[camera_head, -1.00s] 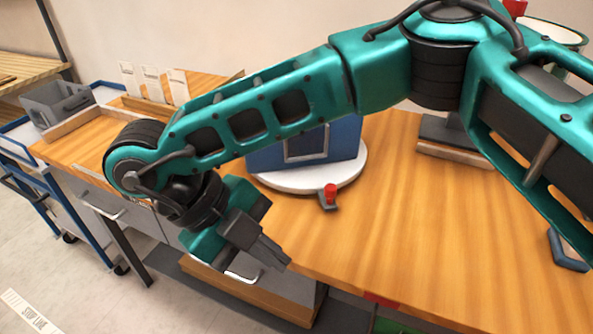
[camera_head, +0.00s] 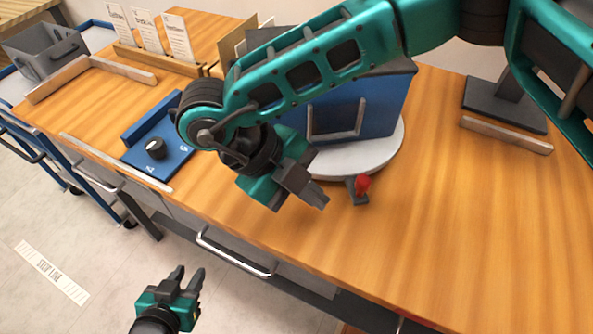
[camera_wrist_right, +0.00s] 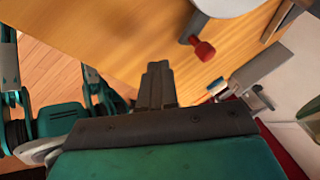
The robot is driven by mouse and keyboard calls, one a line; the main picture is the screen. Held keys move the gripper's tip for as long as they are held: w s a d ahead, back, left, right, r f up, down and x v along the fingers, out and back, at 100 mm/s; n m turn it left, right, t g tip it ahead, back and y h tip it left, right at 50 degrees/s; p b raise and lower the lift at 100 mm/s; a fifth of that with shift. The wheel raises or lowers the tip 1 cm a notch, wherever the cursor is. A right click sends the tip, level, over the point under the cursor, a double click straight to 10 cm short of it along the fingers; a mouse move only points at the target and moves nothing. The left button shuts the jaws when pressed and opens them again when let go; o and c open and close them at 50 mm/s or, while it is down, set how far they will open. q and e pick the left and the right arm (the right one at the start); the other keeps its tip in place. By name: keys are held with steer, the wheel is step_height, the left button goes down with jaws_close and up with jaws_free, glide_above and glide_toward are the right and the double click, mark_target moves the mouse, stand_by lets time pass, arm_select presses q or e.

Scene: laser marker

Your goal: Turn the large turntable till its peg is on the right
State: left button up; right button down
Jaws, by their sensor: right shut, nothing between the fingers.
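The large turntable (camera_head: 385,158) is a pale grey disc on the wooden table, with a blue box (camera_head: 385,105) standing on it. Its red peg (camera_head: 362,184) sits on a dark tab at the disc's front edge in the head view. The peg (camera_wrist_right: 203,49) and part of the disc (camera_wrist_right: 228,5) also show in the right wrist view. My right gripper (camera_head: 318,199) is shut and empty, just left of the peg and apart from it; its fingertips (camera_wrist_right: 157,70) show in the wrist view. My left gripper (camera_head: 187,277) is open and empty, low in front of the table.
A blue panel with a black knob (camera_head: 155,149) lies left of my right gripper. White cards in a wooden holder (camera_head: 160,60) and a grey bin (camera_head: 45,50) stand farther back. A dark stand (camera_head: 505,105) is at the right. The table right of the peg is clear.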

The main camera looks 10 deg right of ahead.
mark_target(356, 200)
steer(key=x, duration=0.3)
steer(key=shift+d+f, duration=0.25)
steer(key=shift+f, duration=0.05)
steer(key=shift+w+d+r+p, duration=0.2)
steer(key=shift+w+d+p, duration=0.4)
steer(key=shift+d, duration=0.5)
steer(key=shift+w+d, duration=0.4)
steer(key=shift+d, duration=0.05)
steer(key=shift+f, duration=0.1)
steer(key=shift+w+d, duration=0.1)
